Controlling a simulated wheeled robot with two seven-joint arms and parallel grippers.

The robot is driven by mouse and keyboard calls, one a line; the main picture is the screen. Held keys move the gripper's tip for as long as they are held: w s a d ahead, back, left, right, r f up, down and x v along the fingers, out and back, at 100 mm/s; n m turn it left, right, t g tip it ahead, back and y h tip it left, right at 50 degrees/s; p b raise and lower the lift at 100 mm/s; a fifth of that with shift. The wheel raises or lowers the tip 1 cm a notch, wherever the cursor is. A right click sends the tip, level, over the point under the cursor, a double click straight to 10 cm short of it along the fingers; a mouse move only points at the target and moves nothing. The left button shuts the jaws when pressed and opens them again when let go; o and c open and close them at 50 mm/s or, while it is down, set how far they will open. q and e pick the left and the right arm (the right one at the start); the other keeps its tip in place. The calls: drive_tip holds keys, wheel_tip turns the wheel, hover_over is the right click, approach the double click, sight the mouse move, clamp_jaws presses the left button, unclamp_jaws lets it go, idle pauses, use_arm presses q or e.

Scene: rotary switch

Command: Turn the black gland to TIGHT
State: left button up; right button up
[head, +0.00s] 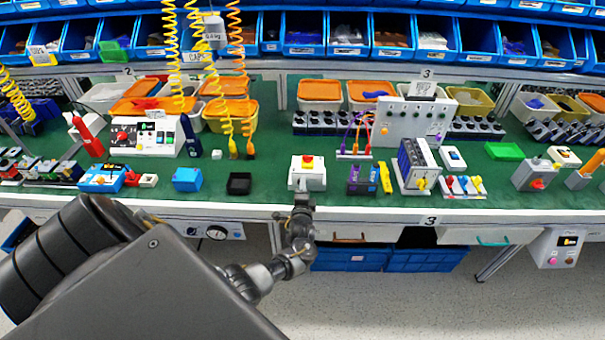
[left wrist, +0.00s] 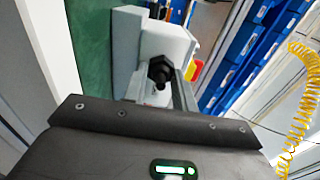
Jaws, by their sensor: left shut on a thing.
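A small light-grey box (head: 308,178) with a red knob on a yellow plate (head: 308,162) stands at the front edge of the green bench. My left gripper (head: 302,198) reaches up to the front of this box. In the left wrist view the black gland (left wrist: 160,69) sticks out of the box (left wrist: 166,42), between the fingers of my left gripper (left wrist: 160,85). The gripper is shut on the gland. In the head view the gripper hides the gland. No TIGHT mark is readable in either view. My right gripper is not in view.
A black tray (head: 239,183) and a blue box (head: 187,179) lie left of the grey box. A purple terminal block (head: 361,180) and a yellow piece (head: 386,178) stand close on its right. Yellow coiled cords (head: 215,85) hang at the left. Blue crates (head: 350,257) are below the bench.

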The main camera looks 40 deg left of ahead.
use_arm(q)
drive_tip(key=shift+f, duration=0.1)
drive_tip(key=o, duration=1)
drive_tip(key=shift+c, duration=0.2)
drive_tip(key=v, duration=1.1)
drive_tip(key=shift+b, duration=0.3)
